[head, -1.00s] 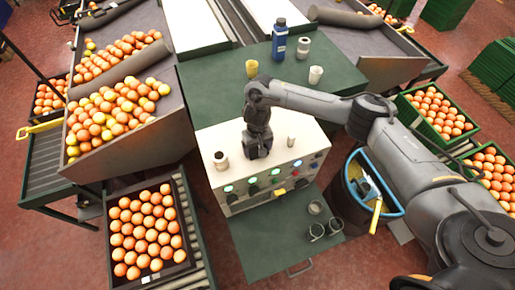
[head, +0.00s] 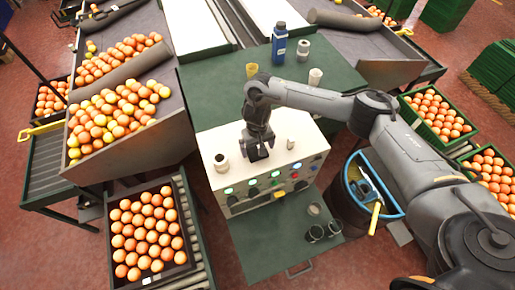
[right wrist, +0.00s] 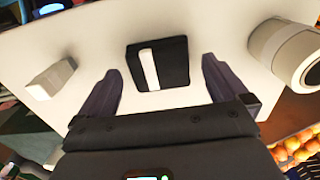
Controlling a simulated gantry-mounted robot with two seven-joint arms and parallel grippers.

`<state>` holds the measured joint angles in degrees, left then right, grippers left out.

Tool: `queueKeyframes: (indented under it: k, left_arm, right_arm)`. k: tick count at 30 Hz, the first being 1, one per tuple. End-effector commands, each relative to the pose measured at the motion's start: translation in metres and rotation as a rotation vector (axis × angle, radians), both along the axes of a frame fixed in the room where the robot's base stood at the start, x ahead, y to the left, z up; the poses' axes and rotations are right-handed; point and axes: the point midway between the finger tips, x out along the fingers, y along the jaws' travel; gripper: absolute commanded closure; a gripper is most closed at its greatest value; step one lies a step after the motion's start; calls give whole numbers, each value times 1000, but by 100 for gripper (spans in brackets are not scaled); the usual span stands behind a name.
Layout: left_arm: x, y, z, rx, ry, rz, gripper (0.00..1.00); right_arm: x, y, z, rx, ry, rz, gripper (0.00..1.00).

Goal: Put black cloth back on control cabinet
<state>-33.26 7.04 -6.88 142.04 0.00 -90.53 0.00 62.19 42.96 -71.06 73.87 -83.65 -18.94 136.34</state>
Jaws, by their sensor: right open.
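The control cabinet (head: 219,185) is a white box with colored buttons and knobs on its front. The black cloth (right wrist: 172,63) shows in the right wrist view as a small dark folded square with a white stripe, lying on the white cabinet top. My right gripper (right wrist: 158,85) is open, its two dark fingers to either side of the cloth and apart from it. In the head view my right gripper (head: 257,147) is over the middle of the cabinet top, just above the cloth and partly covering it. My left gripper is out of view.
A grey-white roll (head: 221,163) and a small pale piece (head: 290,143) stand on the cabinet top, either side of the gripper. A blue bottle (head: 279,43), yellow cup (head: 252,70) and white cup (head: 315,77) stand behind. Several cups are on the green shelf (head: 265,245).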

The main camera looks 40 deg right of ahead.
Motion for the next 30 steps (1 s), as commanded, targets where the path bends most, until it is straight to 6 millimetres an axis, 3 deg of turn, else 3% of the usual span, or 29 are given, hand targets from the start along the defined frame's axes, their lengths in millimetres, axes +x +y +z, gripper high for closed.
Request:
queueKeyframes:
  k: [1, 6, 15, 30]
  left_arm:
    - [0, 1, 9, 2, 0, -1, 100]
    - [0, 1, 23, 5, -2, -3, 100]
    - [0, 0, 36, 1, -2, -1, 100]
    - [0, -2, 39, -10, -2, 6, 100]
  right_arm:
    - [1, -1, 15, -3, -4, 0, 0]
    - [1, -1, 47, -3, -4, 2, 0]
    - [1, 0, 89, -1, -2, 1, 0]
    - [0, 0, 99, -1, 1, -1, 0]
